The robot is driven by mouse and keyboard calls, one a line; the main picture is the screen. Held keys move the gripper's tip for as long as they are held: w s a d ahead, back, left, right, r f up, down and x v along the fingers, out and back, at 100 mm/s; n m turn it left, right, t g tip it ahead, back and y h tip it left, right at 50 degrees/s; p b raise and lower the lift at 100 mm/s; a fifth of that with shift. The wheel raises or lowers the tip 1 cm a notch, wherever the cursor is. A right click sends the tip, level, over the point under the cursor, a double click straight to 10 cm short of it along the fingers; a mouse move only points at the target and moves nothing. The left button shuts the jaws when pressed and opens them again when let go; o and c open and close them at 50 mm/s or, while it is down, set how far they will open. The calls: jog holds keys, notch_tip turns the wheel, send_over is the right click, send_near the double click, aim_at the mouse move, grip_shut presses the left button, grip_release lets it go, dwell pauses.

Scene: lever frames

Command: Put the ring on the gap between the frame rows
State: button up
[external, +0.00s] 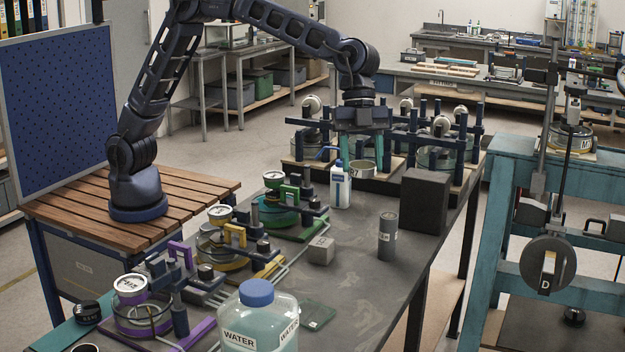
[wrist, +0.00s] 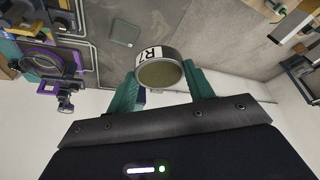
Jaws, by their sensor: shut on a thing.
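My gripper (external: 361,156) points down with its teal fingers at the far part of the dark bench (external: 345,250), in front of the far row of frames. It is shut on the ring (external: 363,168), a short metal band with a white label. In the wrist view the ring (wrist: 159,70) sits between the fingers (wrist: 163,85), and its label seems to read R7. I cannot tell whether the ring touches the bench. The far row of dark blue frames (external: 440,135) stands behind it. The near row has a green frame (external: 285,205), a yellow one (external: 228,240) and a purple one (external: 150,295).
A white bottle (external: 340,187) stands close left of the ring. A dark block (external: 425,200), a grey cylinder (external: 388,236) and a small grey cube (external: 321,250) stand nearer. A large water jug (external: 258,318) is at the front. Bare bench lies between the cube and cylinder.

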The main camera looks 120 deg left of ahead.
aim_at(364, 162)
jog(key=r, duration=0.2)
jog(key=a+r, duration=0.1)
jog(key=r, duration=0.1)
jog(key=shift+r, duration=0.35)
jog(key=s+a+n+t+y, duration=0.1)
jog(key=s+a+n, duration=0.2)
jog(key=a, duration=1.1)
jog(key=s+a+n+y, duration=0.1)
jog(key=s+a+n, duration=0.15)
jog(key=a, duration=1.15)
jog(key=s+a+n+t+y, duration=0.1)
jog(key=s+a+n, duration=0.25)
jog(key=a, duration=1.15)
jog(key=s+a+n+g+y, duration=0.1)
jog(key=s+a+n+y, duration=0.65)
jog(key=s+a, duration=2.6)
jog(key=f+n+h, duration=0.1)
jog(key=f, duration=0.9)
jog(key=f+n+h, duration=0.1)
jog(key=f, duration=0.9)
jog(key=w+f+n+h, duration=0.1)
jog(key=f+n, duration=0.1)
jog(key=f, duration=0.9)
jog(key=shift+h, duration=0.25)
jog(key=shift+f, duration=0.2)
jog(key=o, duration=1.1)
jog(key=shift+c, duration=0.2)
